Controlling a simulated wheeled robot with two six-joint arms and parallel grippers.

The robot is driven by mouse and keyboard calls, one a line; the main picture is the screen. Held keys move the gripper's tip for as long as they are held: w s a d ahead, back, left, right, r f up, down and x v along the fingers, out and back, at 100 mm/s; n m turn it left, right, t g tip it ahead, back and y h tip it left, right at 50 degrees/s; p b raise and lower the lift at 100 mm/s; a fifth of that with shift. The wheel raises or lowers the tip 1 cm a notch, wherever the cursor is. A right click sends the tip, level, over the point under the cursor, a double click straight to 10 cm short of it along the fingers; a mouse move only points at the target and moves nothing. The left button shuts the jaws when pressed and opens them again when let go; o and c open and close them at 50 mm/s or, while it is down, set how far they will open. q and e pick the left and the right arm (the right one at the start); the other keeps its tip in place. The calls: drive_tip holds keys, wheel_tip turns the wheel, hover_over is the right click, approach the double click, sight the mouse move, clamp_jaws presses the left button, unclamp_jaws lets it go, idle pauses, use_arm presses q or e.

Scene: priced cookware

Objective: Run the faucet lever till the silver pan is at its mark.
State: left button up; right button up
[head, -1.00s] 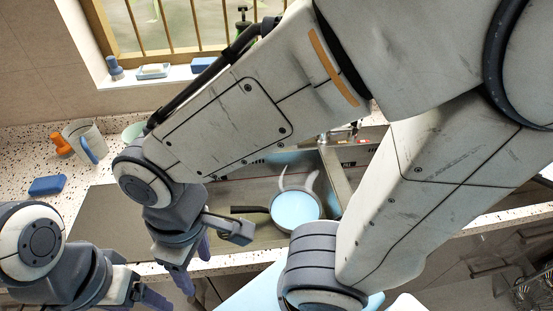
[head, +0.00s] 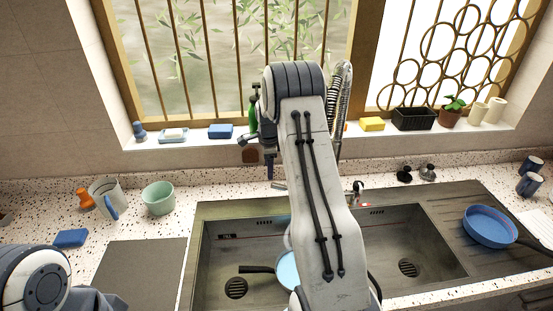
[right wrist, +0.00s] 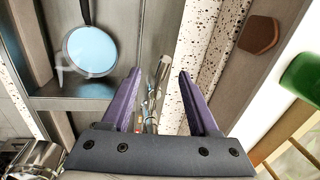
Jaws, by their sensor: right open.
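The pan (head: 287,272) stands in the left sink basin, mostly hidden by my right arm; its dark handle points left. In the right wrist view the pan (right wrist: 91,50) shows a light-blue round inside; I cannot make out a mark or level. My right gripper (head: 270,172) is above the back of the sink. In the right wrist view the open gripper (right wrist: 160,72) shows two purple fingers, with shiny metal faucet parts (right wrist: 152,90) seen between them; contact cannot be told. The faucet's coiled hose (head: 343,105) rises behind my arm. My left gripper's fingers are out of view.
A blue pan (head: 490,226) lies on the right drainboard. A green cup (head: 158,198), a pitcher (head: 108,198) and a blue sponge (head: 70,238) stand left of the sink. The windowsill holds a black basket (head: 413,119) and a potted plant (head: 452,112). The right basin looks empty.

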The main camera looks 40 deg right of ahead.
drive_tip(key=shift+m, duration=0.8)
drive_tip(key=d+f+b, duration=0.1)
drive_tip(key=f+b, duration=0.1)
drive_tip(key=f, duration=0.1)
drive_tip(key=d+f+b, duration=0.2)
drive_tip(key=f, duration=0.2)
drive_tip(key=w+d+f+b, duration=0.1)
drive_tip(key=f, duration=0.3)
drive_tip(key=shift+d+f+b, duration=0.1)
drive_tip(key=shift+d+b, duration=0.15)
drive_tip(key=shift+b, duration=0.15)
clamp_jaws()
